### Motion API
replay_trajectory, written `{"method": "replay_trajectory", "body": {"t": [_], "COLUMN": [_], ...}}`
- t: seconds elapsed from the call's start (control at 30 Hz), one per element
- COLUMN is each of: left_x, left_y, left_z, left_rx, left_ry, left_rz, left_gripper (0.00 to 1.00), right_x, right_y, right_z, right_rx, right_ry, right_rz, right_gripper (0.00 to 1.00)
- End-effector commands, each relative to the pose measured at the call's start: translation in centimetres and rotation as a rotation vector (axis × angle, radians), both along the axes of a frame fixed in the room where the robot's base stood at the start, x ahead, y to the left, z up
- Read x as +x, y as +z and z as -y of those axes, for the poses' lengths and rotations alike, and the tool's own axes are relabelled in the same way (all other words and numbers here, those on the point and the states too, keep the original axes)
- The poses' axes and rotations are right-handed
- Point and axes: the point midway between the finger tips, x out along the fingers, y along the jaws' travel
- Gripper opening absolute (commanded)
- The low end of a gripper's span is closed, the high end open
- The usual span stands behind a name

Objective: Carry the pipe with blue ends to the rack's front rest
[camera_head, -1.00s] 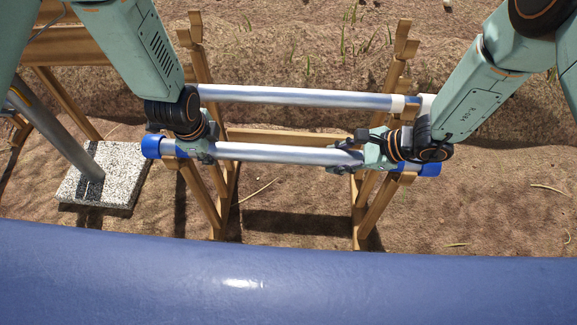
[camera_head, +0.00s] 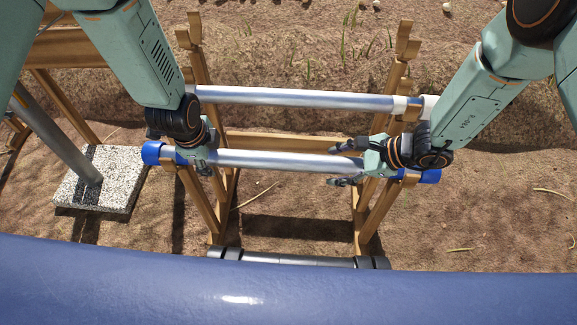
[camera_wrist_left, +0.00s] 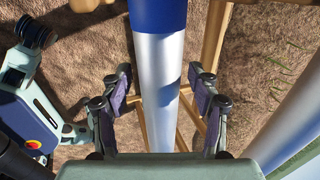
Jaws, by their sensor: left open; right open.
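The pipe with blue ends (camera_head: 285,160) lies level across the rack (camera_head: 215,205), its ends on the nearer pair of upper rests. My left gripper (camera_head: 207,160) is at the pipe's left end, just inside the blue band. In the left wrist view (camera_wrist_left: 160,76) its fingers stand open on both sides of the silver pipe (camera_wrist_left: 160,95), with gaps showing. My right gripper (camera_head: 344,163) is open near the right end, one finger on the far side of the pipe and one on the near side. The right blue end is partly hidden by the gripper.
A second silver pipe with white ends (camera_head: 300,98) lies on the rack behind. A pipe with black ends (camera_head: 295,261) sits low in front. A pale stone slab (camera_head: 100,190) with a metal post stands at left. Bare soil lies to the right.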

Motion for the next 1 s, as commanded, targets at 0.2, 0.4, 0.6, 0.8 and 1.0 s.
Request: {"method": "replay_trajectory", "body": {"t": [0.2,0.4,0.6,0.8,1.0], "left_x": [-0.2,-1.1,-2.3,-3.1,-3.4], "left_y": [0.9,4.0,7.5,9.5,10.7], "left_z": [0.0,0.0,0.0,0.0,0.0], "left_rx": [0.0,0.001,0.001,-0.001,-0.001], "left_ry": [-0.001,-0.002,-0.003,-0.003,-0.001], "left_rz": [0.002,0.003,0.003,0.0,0.0], "left_gripper": [0.61,0.61,0.61,0.61,0.61], "right_x": [0.0,0.0,0.0,0.0,0.0], "right_y": [0.0,0.0,0.0,0.0,0.0], "right_z": [0.0,0.0,0.0,0.0,0.0], "right_rx": [0.0,0.0,0.0,0.0,0.0], "right_ry": [0.0,0.0,0.0,0.0,0.0], "right_rz": [0.0,0.0,0.0,0.0,0.0], "right_gripper": [0.61,0.61,0.61,0.61,0.61]}}
